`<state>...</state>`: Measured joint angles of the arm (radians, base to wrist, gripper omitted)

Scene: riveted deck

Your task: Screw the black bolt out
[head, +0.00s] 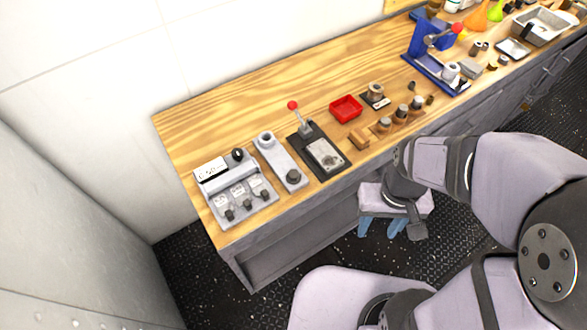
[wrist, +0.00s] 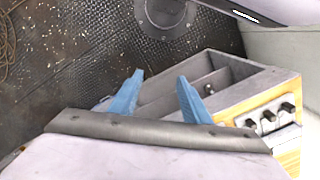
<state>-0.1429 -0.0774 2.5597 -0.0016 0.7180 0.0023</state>
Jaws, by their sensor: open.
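A dark, round bolt-like head (head: 293,176) sits at the near end of a light grey block (head: 280,160) on the wooden bench; it looks like the black bolt. How deep it sits cannot be told. The block's far end has a raised ring with a hole. My gripper (head: 381,230) hangs below and in front of the bench's front edge, to the right of the block and well apart from it. Its blue fingers are open and empty. In the wrist view the open fingers (wrist: 160,77) have the bench front beyond them; the bolt cannot be made out there.
A panel with black knobs (head: 240,192) stands left of the block. A dark plate with a red-knobbed lever (head: 322,152) stands close on its right. Farther right are a red tray (head: 346,108), wooden blocks with cylinders and a blue press (head: 436,62). The bench's left rear is bare.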

